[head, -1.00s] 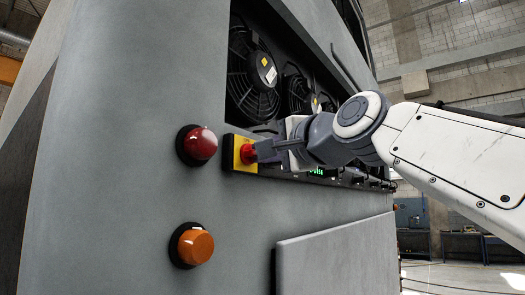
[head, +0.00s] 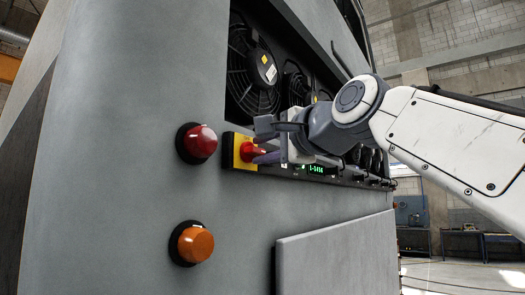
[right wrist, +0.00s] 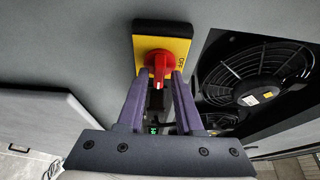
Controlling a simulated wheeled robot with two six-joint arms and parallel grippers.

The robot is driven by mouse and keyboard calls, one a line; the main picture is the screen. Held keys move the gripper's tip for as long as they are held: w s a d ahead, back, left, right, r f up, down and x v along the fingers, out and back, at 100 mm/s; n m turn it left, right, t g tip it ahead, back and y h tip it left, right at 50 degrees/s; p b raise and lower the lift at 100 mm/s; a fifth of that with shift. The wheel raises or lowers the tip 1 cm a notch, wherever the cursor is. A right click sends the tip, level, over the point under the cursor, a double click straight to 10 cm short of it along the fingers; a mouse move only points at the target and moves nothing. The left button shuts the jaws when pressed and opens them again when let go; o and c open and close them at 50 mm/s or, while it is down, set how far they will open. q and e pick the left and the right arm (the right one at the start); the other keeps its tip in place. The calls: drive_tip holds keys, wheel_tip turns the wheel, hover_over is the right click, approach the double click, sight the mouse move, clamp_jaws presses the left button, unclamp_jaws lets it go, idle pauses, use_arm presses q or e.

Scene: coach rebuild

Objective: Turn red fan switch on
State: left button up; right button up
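The red fan switch (head: 249,151) is a red rotary knob on a yellow plate (head: 237,164) on the grey machine. In the right wrist view the red knob (right wrist: 156,62) has a white-marked handle pointing down in the picture. An OFF label on the yellow plate (right wrist: 176,47) is at its right side. My right gripper (head: 264,141) is open, its fingers spread at the knob. In the right wrist view the two fingertips (right wrist: 160,74) lie either side of the handle, apart from it. My left gripper is not in view.
A red lamp (head: 199,142) and an orange lamp (head: 195,244) stick out left of the switch. Fans (head: 253,70) sit in the recess above. A green display (head: 316,169) is right of the switch. A grey panel (head: 335,255) juts out below.

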idle(0.3)
drive_tip(key=shift+s+d+f, duration=0.1)
drive_tip(key=shift+s+d, duration=0.05)
drive_tip(key=shift+s, duration=0.1)
drive_tip(key=b+v, duration=0.4)
drive_tip(key=v, duration=0.5)
drive_tip(key=shift+s+d, duration=0.25)
drive_tip(key=shift+s, duration=0.1)
